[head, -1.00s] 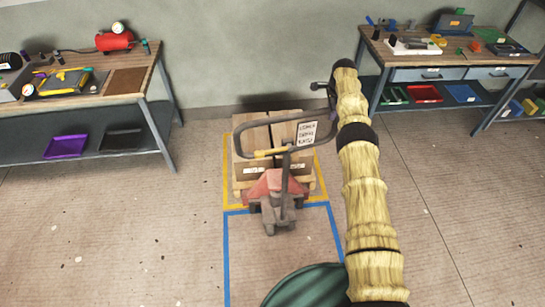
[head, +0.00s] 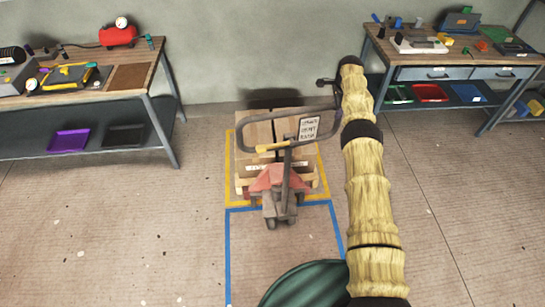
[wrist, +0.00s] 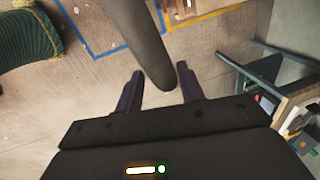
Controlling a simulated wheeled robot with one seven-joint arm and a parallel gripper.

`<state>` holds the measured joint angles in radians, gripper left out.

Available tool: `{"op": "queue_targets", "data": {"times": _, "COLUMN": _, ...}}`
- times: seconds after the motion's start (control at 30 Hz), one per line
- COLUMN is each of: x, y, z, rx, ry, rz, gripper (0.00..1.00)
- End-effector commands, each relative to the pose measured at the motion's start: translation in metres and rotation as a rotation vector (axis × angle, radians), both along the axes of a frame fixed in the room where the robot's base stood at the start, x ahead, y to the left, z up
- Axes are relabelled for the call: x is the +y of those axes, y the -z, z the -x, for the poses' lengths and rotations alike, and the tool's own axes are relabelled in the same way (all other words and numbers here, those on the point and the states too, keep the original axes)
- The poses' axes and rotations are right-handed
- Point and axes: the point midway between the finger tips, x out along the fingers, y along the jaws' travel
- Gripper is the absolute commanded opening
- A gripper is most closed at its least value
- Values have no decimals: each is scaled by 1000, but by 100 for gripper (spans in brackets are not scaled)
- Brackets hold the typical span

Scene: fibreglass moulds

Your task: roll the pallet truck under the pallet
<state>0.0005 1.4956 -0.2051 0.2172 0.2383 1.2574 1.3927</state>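The pallet truck has a red body (head: 272,179), small dark wheels and a tall dark loop handle (head: 246,145). Its red body stands close against the near side of the wooden pallet (head: 243,187); the forks are hidden, so I cannot tell how far under they reach. Two cardboard boxes (head: 256,133) stand on the pallet. My gripper (head: 324,84) is small and dark in the head view, by the handle's upper right corner. In the wrist view my gripper (wrist: 161,80) has its fingers apart, with the handle bar (wrist: 143,40) showing between them and a gap on each side.
A yellow floor outline (head: 231,165) surrounds the pallet, with a blue outline (head: 228,255) in front. Workbenches stand left (head: 140,90) and right (head: 455,58) against the wall (head: 250,50). A label (head: 309,128) is on the right box. Floor on both sides is clear.

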Motion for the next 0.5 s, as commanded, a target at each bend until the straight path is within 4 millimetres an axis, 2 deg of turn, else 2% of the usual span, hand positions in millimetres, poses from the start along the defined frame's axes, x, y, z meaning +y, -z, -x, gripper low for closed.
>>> {"op": "queue_targets", "data": {"times": 0.07, "x": 4, "y": 0, "z": 0, "rx": 0, "ry": -5, "rz": 1, "gripper": 52}}
{"op": "queue_targets", "data": {"times": 0.23, "x": 12, "y": -1, "z": 0, "rx": -2, "ry": -17, "rz": 0, "gripper": 52}}
{"op": "queue_targets", "data": {"times": 0.5, "x": 15, "y": -4, "z": -1, "rx": -4, "ry": -21, "rz": -1, "gripper": 52}}
